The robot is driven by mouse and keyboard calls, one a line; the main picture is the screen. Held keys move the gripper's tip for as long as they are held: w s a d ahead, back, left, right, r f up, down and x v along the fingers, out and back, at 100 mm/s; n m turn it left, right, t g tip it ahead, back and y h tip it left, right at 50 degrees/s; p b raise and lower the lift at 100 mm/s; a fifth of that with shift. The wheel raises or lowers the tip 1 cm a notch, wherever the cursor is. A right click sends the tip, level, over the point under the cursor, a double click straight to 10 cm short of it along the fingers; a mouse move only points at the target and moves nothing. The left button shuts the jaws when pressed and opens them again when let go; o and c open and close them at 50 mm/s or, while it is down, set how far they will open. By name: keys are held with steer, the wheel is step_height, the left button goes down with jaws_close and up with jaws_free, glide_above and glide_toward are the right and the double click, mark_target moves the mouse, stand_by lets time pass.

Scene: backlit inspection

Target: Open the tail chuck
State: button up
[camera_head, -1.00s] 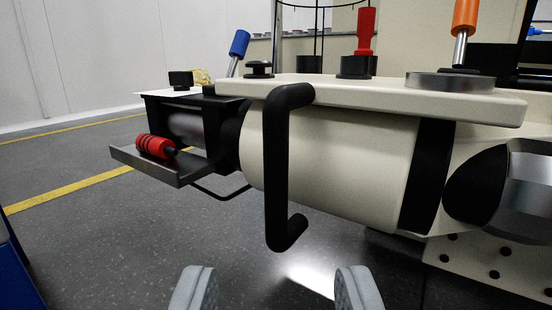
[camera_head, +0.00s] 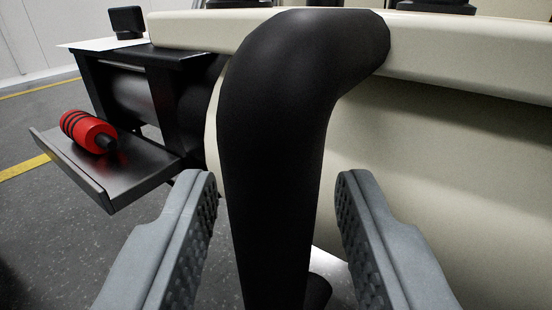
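A thick black bar handle (camera_head: 275,150) stands upright in the middle of the view, fixed to the front of a cream machine body (camera_head: 440,180). Its upper end bends back to the right toward the body's top ledge. My gripper (camera_head: 280,195) is open, with one grey ribbed finger on each side of the handle. A gap shows between each finger and the bar, so neither finger appears to touch it. The handle's lower end is partly cut off by the frame. No part is labelled as the tail chuck; I cannot tell which part it is.
At left, a metal tray (camera_head: 120,178) holds a red ribbed cylinder (camera_head: 88,131) with a black tip. A black frame (camera_head: 175,100) stands behind it. The cream ledge (camera_head: 470,55) runs across above the body. Grey floor is open at lower left.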

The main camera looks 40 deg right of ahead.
steer(key=shift+w+d, duration=0.1)
steer(key=shift+w, duration=0.05)
jaws_close()
glide_above(89, 177)
stand_by(0.8)
jaws_free()
